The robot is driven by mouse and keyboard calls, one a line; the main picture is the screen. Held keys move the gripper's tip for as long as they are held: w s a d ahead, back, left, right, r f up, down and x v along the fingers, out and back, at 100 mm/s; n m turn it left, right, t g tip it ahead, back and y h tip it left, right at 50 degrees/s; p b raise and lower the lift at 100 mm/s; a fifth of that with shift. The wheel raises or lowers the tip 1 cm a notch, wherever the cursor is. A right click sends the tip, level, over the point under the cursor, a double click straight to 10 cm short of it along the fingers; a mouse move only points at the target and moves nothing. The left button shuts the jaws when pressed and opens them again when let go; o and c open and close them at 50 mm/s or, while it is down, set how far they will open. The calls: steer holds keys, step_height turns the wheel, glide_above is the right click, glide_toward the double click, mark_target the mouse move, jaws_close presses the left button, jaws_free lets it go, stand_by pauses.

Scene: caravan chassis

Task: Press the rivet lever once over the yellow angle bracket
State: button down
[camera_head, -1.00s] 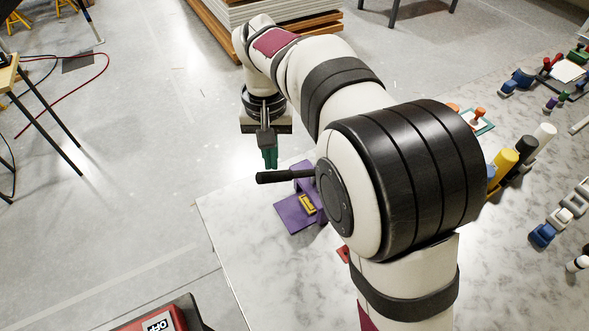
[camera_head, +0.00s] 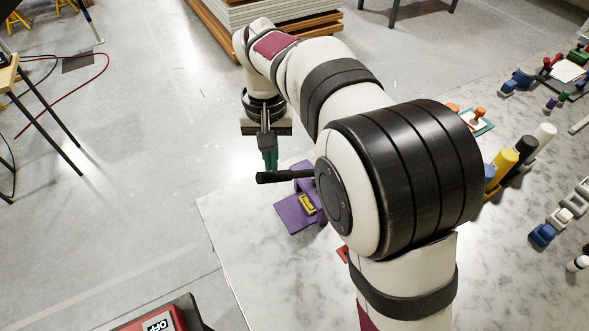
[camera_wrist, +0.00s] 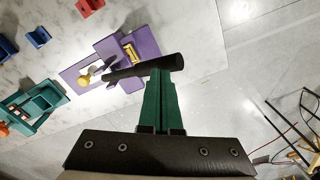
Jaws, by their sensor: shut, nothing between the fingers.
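The rivet press has a purple base (camera_head: 291,215) near the table's left edge and a black lever (camera_head: 285,177) that sticks out to the left above it. The yellow angle bracket (camera_head: 308,204) lies on the purple base; it also shows in the wrist view (camera_wrist: 129,52). My gripper (camera_head: 270,168) is shut and empty, its green fingers pointing down at the lever. In the wrist view the fingertips (camera_wrist: 160,72) overlap the lever's handle (camera_wrist: 150,66) near its free end; I cannot tell whether they touch it. My arm hides the right part of the press.
A teal fixture (camera_wrist: 38,102) and blue pieces (camera_wrist: 38,37) stand near the press. Yellow, black and white cylinders (camera_head: 503,162) stand to the right.

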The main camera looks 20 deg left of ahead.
mark_target(272, 174)
steer(key=shift+f, duration=3.55)
steer(key=shift+r, duration=4.55)
